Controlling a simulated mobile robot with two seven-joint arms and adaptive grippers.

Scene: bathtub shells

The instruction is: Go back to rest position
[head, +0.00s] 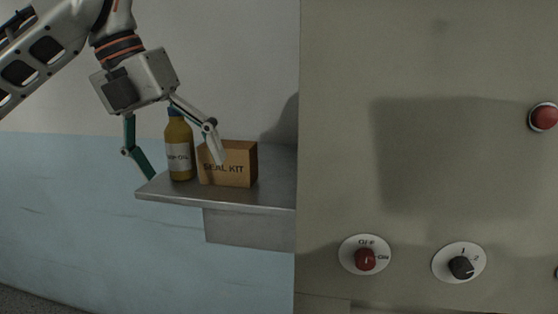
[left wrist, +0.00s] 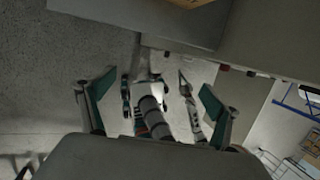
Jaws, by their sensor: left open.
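My left gripper (head: 186,168) hangs from the upper left in the head view, its two fingers spread wide. The yellow bottle with a blue cap (head: 179,146) shows between the fingers in the picture, standing upright on the shelf. One finger overlaps the left part of the brown SEAL KIT box (head: 236,165). In the left wrist view my left gripper (left wrist: 160,82) is open, with nothing held between its fingers; floor and parts of my own body show beyond.
The grey metal shelf (head: 157,190) juts from the wall at a large grey-green panel (head: 430,60). The panel carries a red OFF/ON knob (head: 365,259), a black 1/2 knob (head: 461,267) and a red button (head: 545,117). The space left of the shelf is clear.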

